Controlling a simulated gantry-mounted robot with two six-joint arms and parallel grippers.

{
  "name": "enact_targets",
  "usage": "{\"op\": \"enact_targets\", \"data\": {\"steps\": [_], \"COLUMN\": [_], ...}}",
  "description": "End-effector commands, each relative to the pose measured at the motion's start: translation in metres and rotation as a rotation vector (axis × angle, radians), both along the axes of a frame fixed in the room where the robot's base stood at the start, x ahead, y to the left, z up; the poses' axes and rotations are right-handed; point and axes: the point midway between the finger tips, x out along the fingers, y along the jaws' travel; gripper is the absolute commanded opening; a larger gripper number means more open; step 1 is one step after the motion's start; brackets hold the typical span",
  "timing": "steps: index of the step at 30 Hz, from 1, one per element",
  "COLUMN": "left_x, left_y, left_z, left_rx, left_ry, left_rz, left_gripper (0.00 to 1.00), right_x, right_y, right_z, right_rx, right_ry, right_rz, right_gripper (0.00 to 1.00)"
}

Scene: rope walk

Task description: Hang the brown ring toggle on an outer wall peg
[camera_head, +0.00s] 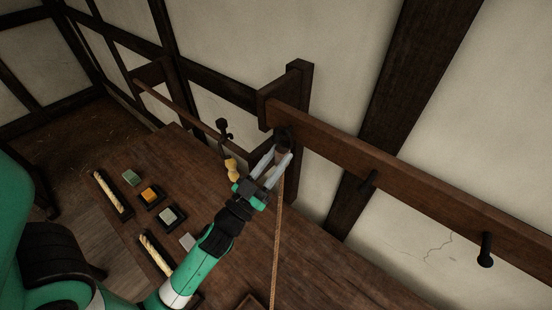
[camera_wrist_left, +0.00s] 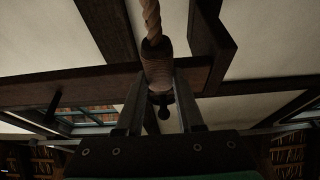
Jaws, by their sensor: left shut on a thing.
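My left gripper (camera_head: 282,152) is shut on the brown ring toggle (camera_wrist_left: 158,68), which carries a pale twisted rope (camera_wrist_left: 151,20). In the head view the toggle is mostly hidden between the fingers, right at the left end of the wall rail (camera_head: 420,187). The rope (camera_head: 277,250) hangs down from there. A dark knobbed peg (camera_wrist_left: 150,121) shows just beyond the toggle in the wrist view. I cannot tell whether the ring is around it. My right gripper is out of view.
A wooden table (camera_head: 330,265) lies below the rail. A dark upright post (camera_head: 298,95) stands behind the rail's left end.

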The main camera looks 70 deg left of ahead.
Motion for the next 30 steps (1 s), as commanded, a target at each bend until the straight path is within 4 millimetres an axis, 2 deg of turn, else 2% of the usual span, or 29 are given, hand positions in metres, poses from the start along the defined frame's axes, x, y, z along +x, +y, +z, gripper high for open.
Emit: {"op": "enact_targets", "data": {"steps": [10,11,16,25,30], "left_x": [0.000,0.000,0.000,0.000,-0.004], "left_y": [0.000,0.000,0.000,0.000,-0.006], "left_z": [0.000,0.000,0.000,-0.001,-0.012], "left_rx": [0.000,0.000,0.000,0.000,-0.001], "left_ry": [-0.001,-0.001,0.000,0.001,0.001], "left_rz": [0.000,0.000,0.000,0.000,-0.008], "left_gripper": [0.00,0.40,0.71,0.71,0.71], "right_x": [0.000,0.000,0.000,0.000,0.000], "right_y": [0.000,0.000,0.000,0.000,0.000], "right_z": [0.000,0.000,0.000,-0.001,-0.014], "right_rx": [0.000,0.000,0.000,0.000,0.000], "right_ry": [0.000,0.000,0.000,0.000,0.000], "right_rz": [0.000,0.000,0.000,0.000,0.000], "right_gripper": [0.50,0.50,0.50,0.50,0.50]}}
